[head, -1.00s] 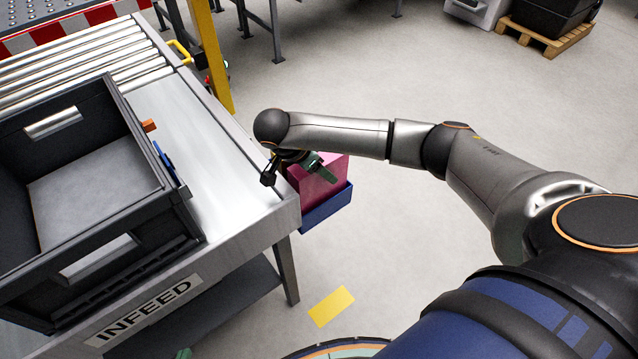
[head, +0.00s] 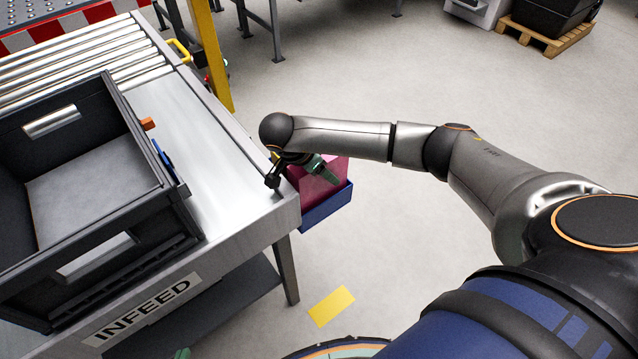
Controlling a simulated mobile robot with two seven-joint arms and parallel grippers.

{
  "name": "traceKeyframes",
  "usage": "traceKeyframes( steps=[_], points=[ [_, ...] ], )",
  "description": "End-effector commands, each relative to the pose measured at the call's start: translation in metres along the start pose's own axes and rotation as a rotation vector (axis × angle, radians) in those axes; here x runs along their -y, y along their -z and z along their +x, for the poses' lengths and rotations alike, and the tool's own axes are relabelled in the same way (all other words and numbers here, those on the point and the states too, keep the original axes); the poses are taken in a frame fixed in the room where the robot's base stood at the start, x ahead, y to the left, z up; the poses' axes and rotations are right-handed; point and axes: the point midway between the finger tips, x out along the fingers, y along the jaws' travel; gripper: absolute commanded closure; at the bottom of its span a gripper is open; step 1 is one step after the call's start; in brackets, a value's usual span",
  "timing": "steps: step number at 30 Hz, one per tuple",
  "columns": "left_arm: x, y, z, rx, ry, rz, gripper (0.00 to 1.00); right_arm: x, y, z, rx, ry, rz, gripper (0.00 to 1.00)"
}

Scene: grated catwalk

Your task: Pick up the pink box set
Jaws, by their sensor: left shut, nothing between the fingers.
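The pink box set is a pink box (head: 322,185) sitting in a blue open box or tray (head: 327,208), just past the right edge of the infeed table. What holds it up is hidden.
A black crate (head: 184,222), empty in its visible part, stands on the infeed table (head: 215,150) at left. Rollers (head: 95,60) and a yellow post (head: 207,55) are behind. The grey floor to the right is open. A pallet (head: 545,38) stands far back right.

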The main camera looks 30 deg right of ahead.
Motion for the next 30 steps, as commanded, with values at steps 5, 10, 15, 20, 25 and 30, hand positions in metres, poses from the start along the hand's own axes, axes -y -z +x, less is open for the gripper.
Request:
traceKeyframes(
  steps=[5, 10, 15, 20, 25, 30],
  points=[
    [0.0, 0.0002, -0.0001, 0.0, 0.0, 0.0, 1.0, 0.0, 0.0003, 0.0, 0.0, 0.0, 0.001, 0.36],
    [-0.0001, 0.0001, -0.0001, 0.0, 0.0, 0.0, 1.0, -0.0001, 0.0002, 0.0, 0.0, -0.001, 0.001, 0.55],
    [-0.0002, 0.0001, -0.0001, 0.0, -0.001, 0.001, 1.0, -0.0002, 0.0001, 0.0, 0.0, -0.001, 0.0, 0.74],
    [-0.0002, 0.0, -0.0001, 0.0, -0.001, 0.001, 1.0, -0.0003, 0.0001, 0.0, 0.0, -0.001, 0.0, 0.93],
    [-0.0003, -0.0001, -0.0001, 0.0, -0.001, 0.001, 1.0, -0.0004, 0.0, 0.0001, 0.0, -0.001, 0.0, 1.0],
    [-0.0004, -0.0001, -0.0001, 0.0, -0.001, 0.001, 1.0, 0.0002, 0.0005, -0.0007, 0.0, 0.0, 0.001, 1.0]
  ],
)
